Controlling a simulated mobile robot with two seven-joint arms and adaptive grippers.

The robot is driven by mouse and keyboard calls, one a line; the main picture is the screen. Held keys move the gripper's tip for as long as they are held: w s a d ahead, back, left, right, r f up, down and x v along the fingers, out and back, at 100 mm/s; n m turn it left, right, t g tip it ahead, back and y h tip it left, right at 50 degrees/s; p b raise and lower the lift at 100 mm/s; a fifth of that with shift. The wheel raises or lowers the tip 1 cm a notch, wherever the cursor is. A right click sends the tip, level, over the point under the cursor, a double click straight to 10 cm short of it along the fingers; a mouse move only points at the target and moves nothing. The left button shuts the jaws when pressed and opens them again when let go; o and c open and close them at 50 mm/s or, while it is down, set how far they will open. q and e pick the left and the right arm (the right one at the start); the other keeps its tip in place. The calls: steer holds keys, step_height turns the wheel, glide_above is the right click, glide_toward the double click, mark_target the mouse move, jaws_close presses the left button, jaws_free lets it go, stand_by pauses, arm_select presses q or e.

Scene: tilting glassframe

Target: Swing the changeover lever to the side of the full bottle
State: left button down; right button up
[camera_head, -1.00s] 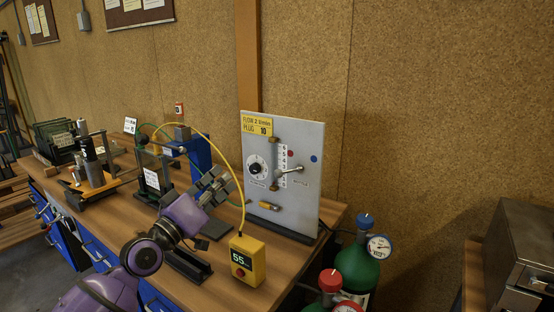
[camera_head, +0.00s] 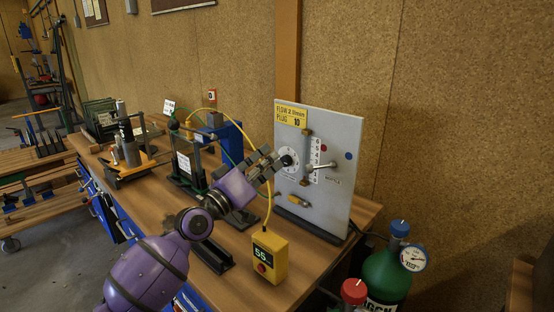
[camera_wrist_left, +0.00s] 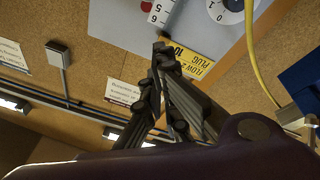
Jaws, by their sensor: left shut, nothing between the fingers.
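The changeover lever (camera_head: 322,166) is a short silver handle on the upright grey panel (camera_head: 338,205), pointing right and slightly up. A red dot (camera_head: 326,142) and a blue dot (camera_head: 348,155) sit above and to its right. A green bottle (camera_head: 385,275) with a blue cap stands right of the bench, with a round gauge (camera_head: 413,257) too small to read. A red cap (camera_head: 353,291) shows at the bottom edge; its bottle is mostly cut off. My left gripper (camera_head: 278,163) is shut and empty, left of the lever by the black dial knob (camera_head: 287,160). My right gripper is out of view.
A yellow box (camera_head: 270,257) reading 55 stands on the bench (camera_head: 225,270) before the panel, with a yellow cable rising from it. A blue stand (camera_head: 229,140) and several fixtures stand behind my left arm. The wrist view shows the panel (camera_wrist_left: 120,15) inverted.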

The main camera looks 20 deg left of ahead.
mark_target(318, 167)
arm_select(q)
steer(key=w+d, duration=0.4)
steer(key=w, duration=0.2)
steer(key=shift+w+d+f, duration=0.25)
steer(key=shift+d+f, duration=0.15)
steer(key=shift+f, duration=0.05)
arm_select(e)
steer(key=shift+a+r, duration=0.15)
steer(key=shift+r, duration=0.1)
arm_select(q)
steer(key=shift+d, duration=0.1)
